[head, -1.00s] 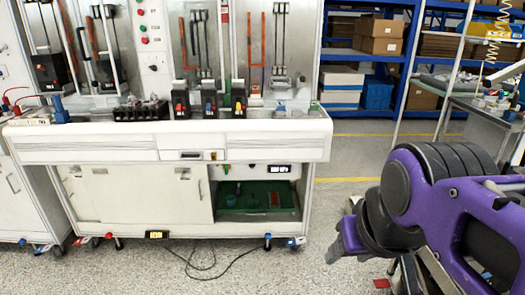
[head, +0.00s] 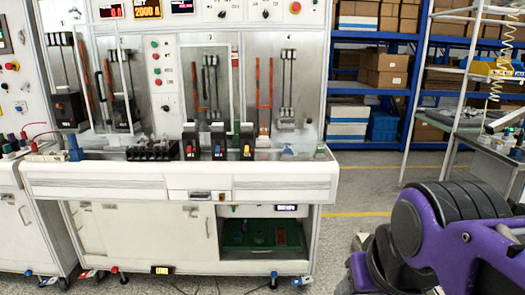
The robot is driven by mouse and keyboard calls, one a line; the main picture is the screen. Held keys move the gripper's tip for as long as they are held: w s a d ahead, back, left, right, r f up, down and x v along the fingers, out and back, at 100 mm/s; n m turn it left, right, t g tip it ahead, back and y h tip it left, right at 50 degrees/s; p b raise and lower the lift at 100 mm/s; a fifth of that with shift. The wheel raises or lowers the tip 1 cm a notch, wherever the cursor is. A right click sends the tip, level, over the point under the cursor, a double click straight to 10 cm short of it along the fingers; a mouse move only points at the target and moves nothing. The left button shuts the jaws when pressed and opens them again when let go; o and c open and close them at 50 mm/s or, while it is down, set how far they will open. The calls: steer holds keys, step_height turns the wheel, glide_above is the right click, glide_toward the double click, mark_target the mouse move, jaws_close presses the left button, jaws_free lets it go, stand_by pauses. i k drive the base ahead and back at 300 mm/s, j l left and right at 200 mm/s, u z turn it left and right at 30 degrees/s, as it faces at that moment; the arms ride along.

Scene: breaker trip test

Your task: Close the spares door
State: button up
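The white test bench has a lower cabinet. Its right compartment (head: 262,236) is open at the front and shows a dark inside with a green floor and a few small items. A white door panel (head: 160,235) with a vertical handle (head: 208,222) stands just left of this opening. I cannot tell for certain whether this panel is the spares door, or whether it slides. My gripper (head: 347,284) is at the bottom edge, right of the cabinet and apart from it. It is partly cut off, and its fingers cannot be made out clearly.
The bench top (head: 265,180) juts out above the cabinet and carries several black breakers (head: 219,142). A dark cable (head: 215,284) lies on the floor in front. Blue shelving (head: 400,100) with boxes stands behind at right. The floor between bench and shelving is clear.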

mark_target(130, 231)
steer(key=u, duration=0.8)
steer(key=i+j+u, duration=0.15)
steer(key=u, duration=0.2)
steer(key=i+u, duration=0.65)
steer(key=i+l+u, duration=0.2)
steer(key=i, duration=0.3)
steer(key=i+l+u, duration=0.2)
steer(key=i, duration=0.3)
steer(key=i+j, duration=0.05)
steer(key=j, duration=0.05)
